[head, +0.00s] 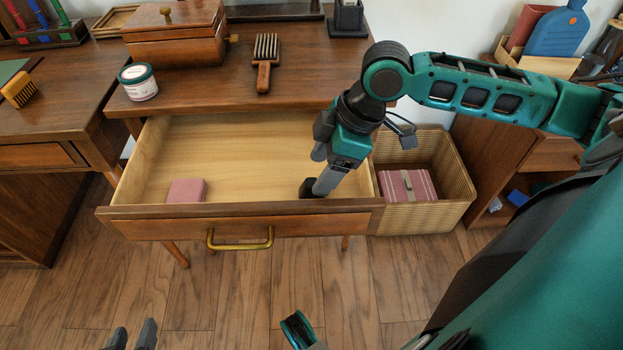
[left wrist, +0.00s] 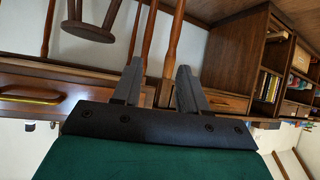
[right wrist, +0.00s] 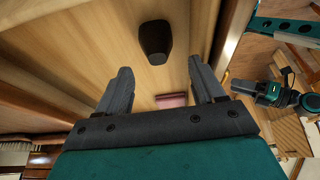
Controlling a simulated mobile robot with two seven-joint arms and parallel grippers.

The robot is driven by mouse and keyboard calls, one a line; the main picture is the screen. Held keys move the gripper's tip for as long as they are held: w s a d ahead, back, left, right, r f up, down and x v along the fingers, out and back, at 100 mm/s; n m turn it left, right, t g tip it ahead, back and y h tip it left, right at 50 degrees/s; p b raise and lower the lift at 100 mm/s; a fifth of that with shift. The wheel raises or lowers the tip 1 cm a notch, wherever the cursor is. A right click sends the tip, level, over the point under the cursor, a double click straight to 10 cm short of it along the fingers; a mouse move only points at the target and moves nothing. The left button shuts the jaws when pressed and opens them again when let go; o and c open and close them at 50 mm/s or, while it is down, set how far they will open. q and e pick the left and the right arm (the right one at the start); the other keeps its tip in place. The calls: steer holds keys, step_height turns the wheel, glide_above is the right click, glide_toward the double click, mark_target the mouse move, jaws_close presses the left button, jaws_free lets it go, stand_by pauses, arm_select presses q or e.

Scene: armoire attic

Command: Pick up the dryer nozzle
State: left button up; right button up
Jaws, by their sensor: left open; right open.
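The dryer nozzle appears to be the small black tapered piece (right wrist: 155,42) lying on the drawer floor in the right wrist view. In the head view it shows as a dark shape (head: 307,188) at the front right of the open drawer (head: 240,228), partly covered by my right gripper. My right gripper (head: 320,188) reaches down into the drawer beside it. In the right wrist view its fingers (right wrist: 157,88) are spread and empty, with the nozzle beyond them. My left gripper (head: 132,335) is open and empty at the bottom of the head view, in front of the drawer.
A pink block (head: 187,190) lies at the drawer's front left. The drawer's middle is clear. A wicker basket (head: 455,200) with a pink striped case (head: 408,186) stands to the right.

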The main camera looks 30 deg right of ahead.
steer(key=x, duration=0.1)
steer(key=b+x, duration=0.2)
steer(key=x, duration=0.1)
steer(key=shift+d+f, duration=0.15)
steer(key=shift+d, duration=0.2)
steer(key=shift+w+a+f, duration=0.1)
steer(key=shift+a+f, duration=0.1)
steer(key=shift+f, duration=0.2)
steer(key=c, duration=1)
